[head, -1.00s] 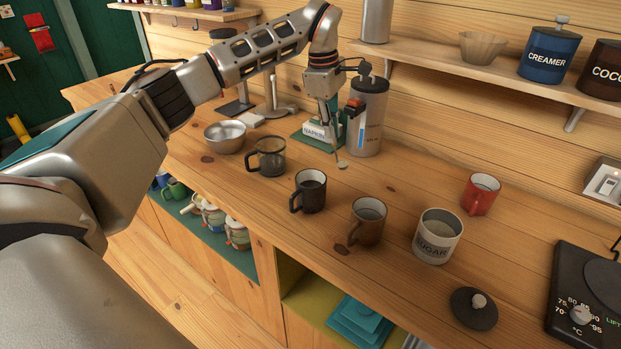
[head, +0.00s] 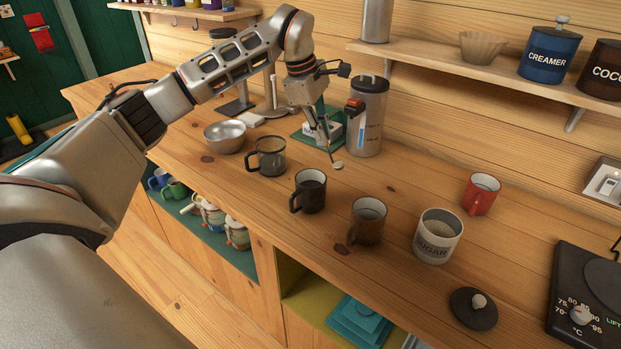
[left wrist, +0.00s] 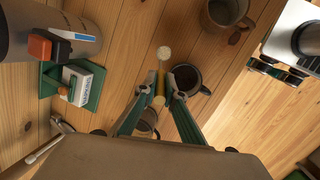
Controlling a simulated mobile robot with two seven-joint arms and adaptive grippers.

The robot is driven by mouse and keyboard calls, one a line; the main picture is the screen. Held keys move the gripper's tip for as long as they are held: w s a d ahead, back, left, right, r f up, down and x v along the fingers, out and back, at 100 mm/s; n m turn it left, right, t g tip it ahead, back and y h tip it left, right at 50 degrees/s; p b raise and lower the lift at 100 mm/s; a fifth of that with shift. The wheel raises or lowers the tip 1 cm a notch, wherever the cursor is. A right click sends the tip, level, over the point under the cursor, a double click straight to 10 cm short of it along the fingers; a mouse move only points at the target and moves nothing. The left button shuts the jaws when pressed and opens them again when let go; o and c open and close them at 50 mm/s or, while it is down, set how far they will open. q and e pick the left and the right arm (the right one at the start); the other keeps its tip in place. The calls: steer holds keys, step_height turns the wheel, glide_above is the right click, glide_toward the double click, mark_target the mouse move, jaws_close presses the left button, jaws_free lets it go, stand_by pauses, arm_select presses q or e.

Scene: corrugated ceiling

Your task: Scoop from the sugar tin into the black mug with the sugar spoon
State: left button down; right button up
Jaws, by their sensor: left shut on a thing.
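The sugar tin (head: 432,254) stands open and upright on the counter in the head view, with pale contents inside. The black mug (head: 309,196) stands upright to its left, beyond the brown mug; it also shows in the left wrist view (left wrist: 187,91). My left gripper (head: 326,139) is shut on the sugar spoon, whose round pale bowl (head: 337,165) hangs down over the counter, behind and right of the black mug. In the left wrist view the spoon bowl (left wrist: 163,53) sticks out past the fingertips. I cannot tell whether it holds sugar. My right gripper is not in view.
A brown mug (head: 367,226) stands between black mug and tin. A glass mug (head: 267,160), metal bowl (head: 224,137), napkin box (left wrist: 83,85) and steel dispenser (head: 367,122) are near the arm.

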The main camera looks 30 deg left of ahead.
arm_select(q)
steer(key=shift+s, duration=0.2)
steer(key=shift+s+a, duration=0.1)
steer(key=shift+a, duration=0.05)
steer(key=shift+s+a+t, duration=0.25)
steer(key=shift+t, duration=0.05)
steer(key=shift+s+h, duration=0.1)
steer(key=shift+h, duration=0.2)
steer(key=s+a+t, duration=0.1)
steer(key=s+a+t+h, duration=0.1)
steer(key=s, duration=0.1)
steer(key=shift+s+a+f, duration=0.1)
steer(key=shift+s+a, duration=0.15)
steer(key=shift+a, duration=0.05)
stand_by(0.7)
steer(key=shift+s, duration=0.1)
